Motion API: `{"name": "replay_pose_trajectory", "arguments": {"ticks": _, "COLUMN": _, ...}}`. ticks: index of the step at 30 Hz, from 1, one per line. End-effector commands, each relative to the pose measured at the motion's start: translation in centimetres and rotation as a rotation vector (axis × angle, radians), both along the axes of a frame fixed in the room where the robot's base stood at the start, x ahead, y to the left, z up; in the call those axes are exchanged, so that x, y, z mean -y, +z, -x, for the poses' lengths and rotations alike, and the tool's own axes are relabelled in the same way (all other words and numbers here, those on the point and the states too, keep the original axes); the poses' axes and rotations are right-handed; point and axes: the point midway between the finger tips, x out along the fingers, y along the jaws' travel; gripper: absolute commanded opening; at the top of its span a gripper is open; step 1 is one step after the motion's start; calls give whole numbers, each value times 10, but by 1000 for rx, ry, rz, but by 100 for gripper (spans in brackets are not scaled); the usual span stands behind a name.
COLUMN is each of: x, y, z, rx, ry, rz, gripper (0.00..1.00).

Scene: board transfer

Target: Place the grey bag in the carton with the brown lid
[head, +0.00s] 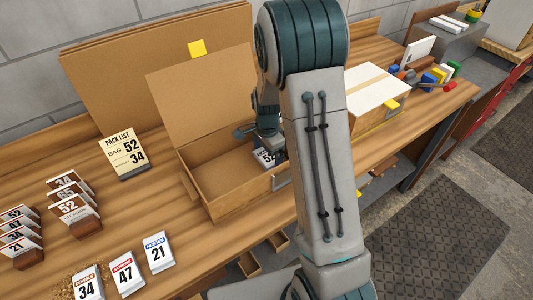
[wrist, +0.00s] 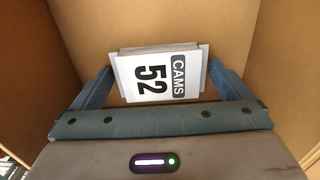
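The grey bag (wrist: 158,76) is a white packet with a grey label and the number 52. It shows partly in the head view (head: 264,158), inside the right part of the open carton with the brown lid (head: 203,205). The brown lid (head: 200,95) stands raised at the back, with a yellow tab on top. My gripper (wrist: 160,82) is down inside the carton, with a finger against each side edge of the bag. It appears shut on the bag. My arm hides the carton's right end, and the bag's underside is hidden.
A closed carton with a white top (head: 375,88) stands to the right. Bags 34 (head: 87,287), 47 (head: 126,272) and 21 (head: 158,252) lie at the front left. A pack list (head: 125,152) and several number cards (head: 70,205) stand on the left.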

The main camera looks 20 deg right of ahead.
Motion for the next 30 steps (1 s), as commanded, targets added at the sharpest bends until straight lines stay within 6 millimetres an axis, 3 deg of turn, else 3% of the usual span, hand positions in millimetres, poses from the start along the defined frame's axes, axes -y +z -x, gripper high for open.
{"name": "replay_pose_trajectory", "arguments": {"ticks": 10, "x": 0, "y": 11, "z": -1, "rx": 4, "ry": 0, "rz": 1, "gripper": 98}}
{"name": "replay_pose_trajectory", "arguments": {"ticks": 24, "x": 0, "y": 103, "z": -1, "rx": 4, "ry": 1, "rz": 1, "gripper": 98}}
{"name": "replay_pose_trajectory", "arguments": {"ticks": 30, "x": 0, "y": 122, "z": 0, "rx": 3, "ry": 4, "rz": 0, "gripper": 98}}
